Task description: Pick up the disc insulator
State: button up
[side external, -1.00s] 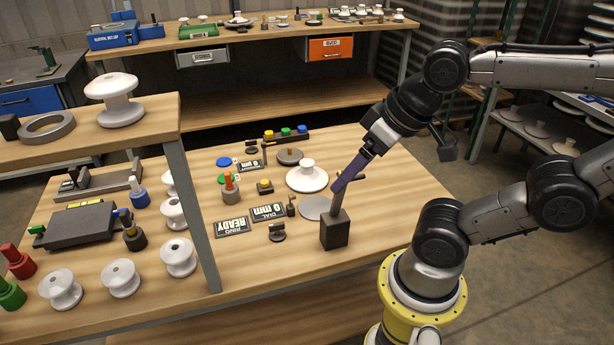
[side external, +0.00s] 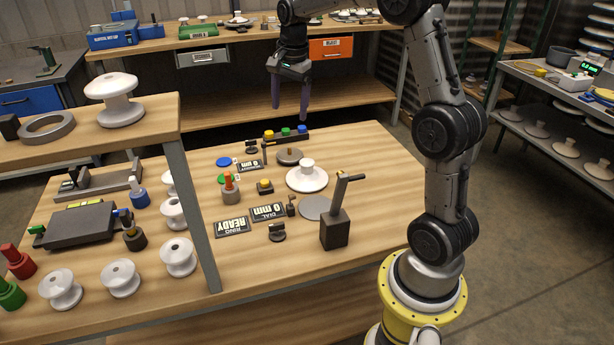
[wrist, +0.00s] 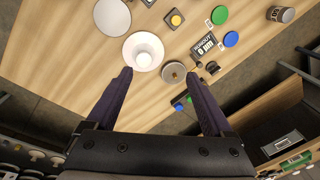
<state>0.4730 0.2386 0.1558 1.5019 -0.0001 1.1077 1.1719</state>
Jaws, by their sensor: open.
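The disc insulator (side external: 307,178) is a white disc with a raised centre knob, lying flat on the wooden table. In the wrist view the disc insulator (wrist: 143,52) lies beyond my left fingertip, apart from it. My gripper (side external: 290,110) hangs fingers-down above the back edge of the table, behind the disc and higher than it. Its two purple fingers are apart with nothing between them, and the gripper (wrist: 159,74) also shows open in the wrist view.
A dark block with a tilted post (side external: 335,228) stands in front of the disc, and a grey round plate (side external: 315,207) lies beside it. A grey disc with a brass peg (side external: 289,156) and a button strip (side external: 285,134) lie behind. The table's right side (side external: 390,185) is clear.

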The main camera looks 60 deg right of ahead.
jog(key=m+g, duration=0.1)
send_over(307, 161)
notch_tip(307, 161, down, 8)
jog(key=shift+y, duration=0.4)
notch_tip(307, 161, down, 13)
jog(key=shift+a+f, duration=0.1)
jog(key=shift+a, duration=0.05)
grip_shut()
